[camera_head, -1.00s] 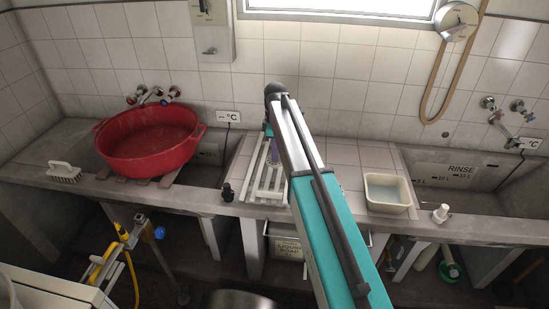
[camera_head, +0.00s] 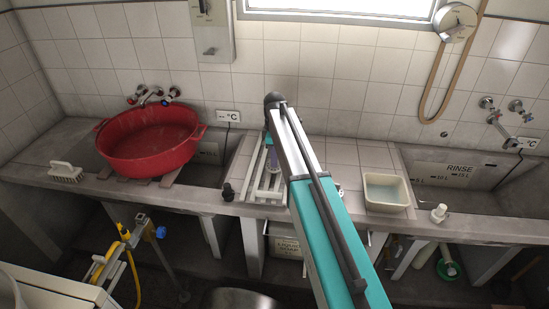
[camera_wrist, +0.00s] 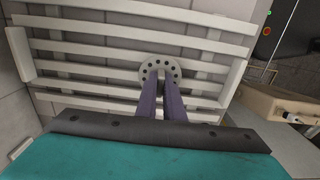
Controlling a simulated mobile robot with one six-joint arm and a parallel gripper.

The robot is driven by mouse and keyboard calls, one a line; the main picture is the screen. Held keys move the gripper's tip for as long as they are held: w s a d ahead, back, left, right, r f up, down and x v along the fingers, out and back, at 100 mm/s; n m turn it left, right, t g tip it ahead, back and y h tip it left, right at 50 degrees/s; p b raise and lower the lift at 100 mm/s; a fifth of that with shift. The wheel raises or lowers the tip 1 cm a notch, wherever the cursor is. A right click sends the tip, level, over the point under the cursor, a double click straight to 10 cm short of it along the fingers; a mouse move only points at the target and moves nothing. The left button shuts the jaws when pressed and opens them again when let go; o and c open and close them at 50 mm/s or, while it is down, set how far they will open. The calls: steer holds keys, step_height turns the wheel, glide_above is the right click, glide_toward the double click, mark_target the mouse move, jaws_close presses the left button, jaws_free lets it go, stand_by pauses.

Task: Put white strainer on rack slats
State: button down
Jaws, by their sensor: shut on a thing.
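The white strainer (camera_wrist: 147,73) is a small round disc with a ring of dark holes. My gripper (camera_wrist: 162,84), with two purple fingers, is shut on it in the wrist view. The disc is over the middle of the pale rack slats (camera_wrist: 90,48); I cannot tell whether it touches them. In the head view the rack (camera_head: 263,184) stands on the ledge between the two basins. My purple gripper (camera_head: 272,159) is above it, partly hidden by my arm. The strainer is too small to make out clearly there.
A red tub (camera_head: 150,145) sits over the left basin, with a white brush (camera_head: 66,172) beside it. A small dark object (camera_head: 228,192) stands left of the rack.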

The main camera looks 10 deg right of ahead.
steer(key=shift+f, duration=0.2)
steer(key=c, duration=1.9)
jaws_free()
steer(key=shift+o, duration=0.2)
steer(key=shift+r, duration=0.1)
step_height(320, 180, up, 12)
steer(key=b, duration=0.2)
steer(key=shift+r, duration=0.15)
